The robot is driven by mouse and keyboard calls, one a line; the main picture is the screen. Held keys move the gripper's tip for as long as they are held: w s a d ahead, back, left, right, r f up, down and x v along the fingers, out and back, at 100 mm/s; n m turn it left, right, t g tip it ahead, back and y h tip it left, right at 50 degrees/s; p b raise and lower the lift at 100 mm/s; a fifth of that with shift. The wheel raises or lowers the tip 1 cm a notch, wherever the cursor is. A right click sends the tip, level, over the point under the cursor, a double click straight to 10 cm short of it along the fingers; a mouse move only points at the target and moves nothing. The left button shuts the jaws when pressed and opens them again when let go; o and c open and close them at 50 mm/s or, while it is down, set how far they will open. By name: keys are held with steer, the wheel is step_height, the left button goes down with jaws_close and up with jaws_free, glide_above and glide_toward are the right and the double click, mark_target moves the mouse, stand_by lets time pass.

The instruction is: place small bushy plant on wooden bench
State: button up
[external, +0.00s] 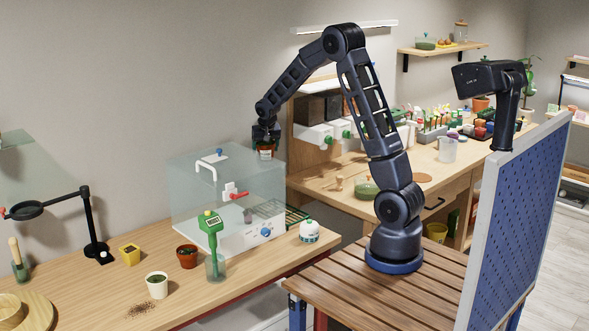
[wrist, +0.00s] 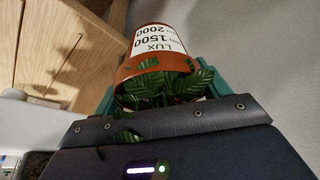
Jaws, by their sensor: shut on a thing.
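The small bushy plant, in a terracotta pot (external: 266,153) with a white label, hangs in my gripper (external: 265,133) above the back right of a clear glass-walled box. In the wrist view, the pot (wrist: 150,73) lies between the teal fingers, its label reading LUX 1500 and 2000. Green leaves (wrist: 165,85) spill toward the wrist and partly hide the fingers' grip. A wooden bench (external: 210,300) stands at front left, its top partly covered by the box and tools. A second wooden worktop (external: 318,172) stands behind, against the wall.
The glass-walled box (external: 215,185) stands under and left of my gripper. A green meter (external: 211,235), a white cup (external: 157,285), a dark red pot (external: 187,257) and a magnifier stand (external: 92,225) occupy the front bench. Its front right strip is clear. White dispensers (external: 318,137) hang right of my gripper.

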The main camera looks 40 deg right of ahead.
steer(key=s+d+r+m+g+h, duration=0.1)
steer(key=s+d+r+m, duration=0.2)
steer(key=s+d+r, duration=0.45)
steer(key=s+d+r+m+g, duration=0.1)
steer(key=s+d+r+m, duration=0.2)
steer(key=r, duration=0.7)
steer(key=s+d+r+m+g+h, duration=0.1)
steer(key=s+d+r+m, duration=0.3)
steer(key=d+r, duration=0.4)
steer(key=s+d+f, duration=0.2)
steer(key=d+f, duration=0.5)
steer(key=d, duration=0.4)
steer(key=s+d+f, duration=0.3)
steer(key=d+f, duration=0.5)
steer(key=d, duration=0.3)
steer(key=s+d+f, duration=1.6)
steer(key=s+d, duration=0.3)
steer(key=shift+s+d+f, duration=0.1)
steer(key=shift+f, duration=1.55)
steer(key=shift+d+f, duration=0.1)
steer(key=shift+f, duration=1.55)
steer(key=shift+f, duration=0.4)
steer(key=o, duration=1.2)
